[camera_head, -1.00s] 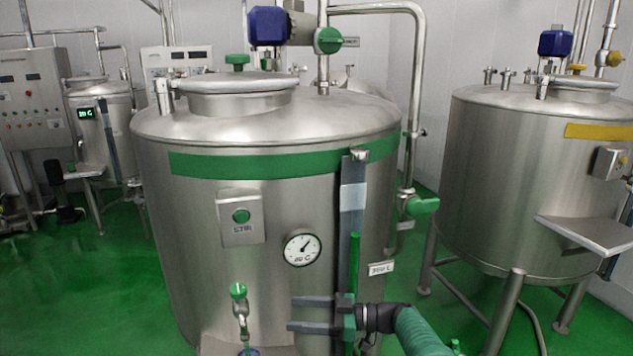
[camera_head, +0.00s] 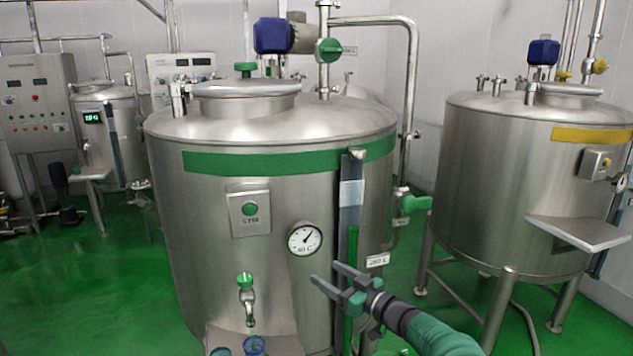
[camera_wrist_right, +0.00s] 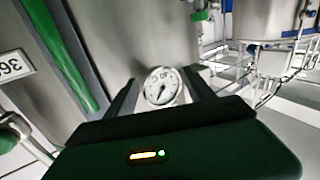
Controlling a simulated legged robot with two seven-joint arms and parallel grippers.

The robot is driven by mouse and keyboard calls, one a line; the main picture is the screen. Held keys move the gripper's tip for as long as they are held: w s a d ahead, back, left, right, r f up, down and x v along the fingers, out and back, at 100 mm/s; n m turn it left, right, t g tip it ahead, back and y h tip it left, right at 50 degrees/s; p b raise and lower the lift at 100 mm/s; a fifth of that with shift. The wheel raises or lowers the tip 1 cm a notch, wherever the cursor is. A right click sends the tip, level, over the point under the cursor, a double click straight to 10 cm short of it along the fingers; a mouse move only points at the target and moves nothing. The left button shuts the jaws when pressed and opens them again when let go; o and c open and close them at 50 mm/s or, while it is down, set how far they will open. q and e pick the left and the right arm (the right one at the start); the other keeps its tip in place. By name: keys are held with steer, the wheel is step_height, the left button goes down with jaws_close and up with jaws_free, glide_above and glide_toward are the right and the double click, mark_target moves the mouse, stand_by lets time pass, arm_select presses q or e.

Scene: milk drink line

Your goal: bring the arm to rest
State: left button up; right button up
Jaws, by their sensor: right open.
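My right gripper (camera_head: 329,276) is open and empty in the head view. Its arm comes in from the lower right, and its fingers point up and left in front of the green-banded steel tank (camera_head: 200,220). The fingertips are just below the round dial gauge (camera_head: 305,239). In the right wrist view the two dark fingers (camera_wrist_right: 160,92) stand apart, with the gauge (camera_wrist_right: 162,87) seen between them and nothing held. Whether the gripper touches the tank cannot be told. My left gripper is not in view.
A green-handled tap (camera_head: 246,290) and the stir button box (camera_head: 249,212) are on the tank's front. Below the tap, blue-rimmed cups (camera_head: 254,346) stand on a small shelf. A yellow-banded tank (camera_head: 485,190) with a side shelf (camera_head: 580,232) stands right. Green floor (camera_head: 70,280) is open at left.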

steer(key=s+d+f+m+g+h, duration=0.1)
steer(key=s+d+f+m+h, duration=0.3)
steer(key=s+d+h, duration=0.3)
steer(key=s+d+f+m+g+h, duration=0.1)
steer(key=s+d+f+m+h, duration=0.4)
steer(key=d, duration=0.3)
steer(key=s+f+g, duration=0.4)
steer(key=s+f, duration=0.1)
steer(key=s, duration=1)
steer(key=s+d+f+g, duration=0.1)
steer(key=s+f+g, duration=0.3)
steer(key=s, duration=1.1)
steer(key=shift+s+d+f+h, duration=0.2)
steer(key=shift+s+f+h, duration=0.2)
steer(key=shift+f, duration=0.2)
